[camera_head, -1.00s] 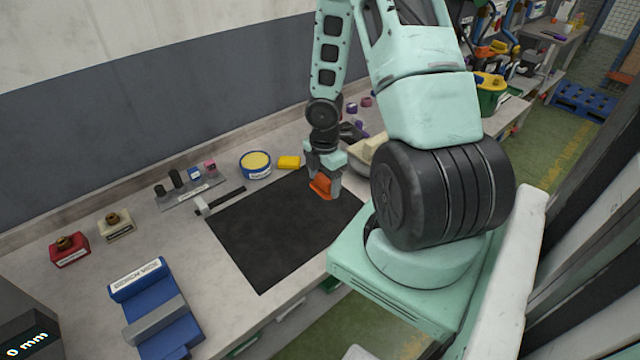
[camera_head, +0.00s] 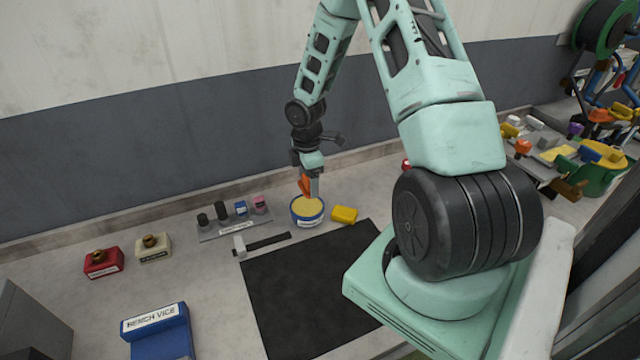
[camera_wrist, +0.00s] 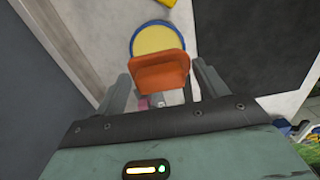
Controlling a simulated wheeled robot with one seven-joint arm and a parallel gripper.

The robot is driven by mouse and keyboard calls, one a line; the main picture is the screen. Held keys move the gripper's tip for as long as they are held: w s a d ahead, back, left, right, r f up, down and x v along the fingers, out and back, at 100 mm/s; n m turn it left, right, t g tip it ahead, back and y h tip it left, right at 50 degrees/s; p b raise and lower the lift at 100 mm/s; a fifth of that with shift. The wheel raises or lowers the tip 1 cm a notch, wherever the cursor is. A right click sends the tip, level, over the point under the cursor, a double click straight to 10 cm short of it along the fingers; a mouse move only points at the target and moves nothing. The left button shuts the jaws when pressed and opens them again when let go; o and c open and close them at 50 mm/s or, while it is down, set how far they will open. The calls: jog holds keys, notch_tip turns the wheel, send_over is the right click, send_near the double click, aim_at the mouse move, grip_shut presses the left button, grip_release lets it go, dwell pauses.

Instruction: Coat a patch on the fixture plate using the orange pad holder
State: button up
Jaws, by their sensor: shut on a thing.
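My gripper (camera_head: 308,184) is shut on the orange pad holder (camera_head: 304,188). In the wrist view the orange pad holder (camera_wrist: 160,72) sits between the two fingers (camera_wrist: 162,92). The holder is over a round blue tin with a yellow top (camera_head: 307,219); the same tin shows just beyond the holder in the wrist view (camera_wrist: 157,25). I cannot tell whether the pad touches the yellow. The fixture plate is not clearly identifiable; a black mat (camera_head: 312,290) lies on the bench in front of the tin.
A yellow block (camera_head: 344,214) lies right of the tin. A grey rack (camera_head: 234,230) with small cylinders and blocks stands left of it. A caliper-like tool (camera_head: 262,244) lies at the mat's back edge. A blue bench vice (camera_head: 158,335) and red block (camera_head: 103,263) are further left. The mat is clear.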

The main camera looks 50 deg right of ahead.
jog(key=shift+w+f, duration=0.1)
jog(key=shift+w, duration=0.35)
jog(key=b, duration=0.6)
send_over(307, 206)
notch_tip(307, 206, down, 6)
jog(key=shift+r, duration=0.15)
jog(key=shift+f, duration=0.55)
dwell(1.6)
jog(key=shift+r, duration=0.15)
notch_tip(307, 206, up, 7)
jog(key=p, duration=0.6)
jog(key=shift+p, duration=0.4)
jog(key=shift+s, duration=0.1)
dwell(0.4)
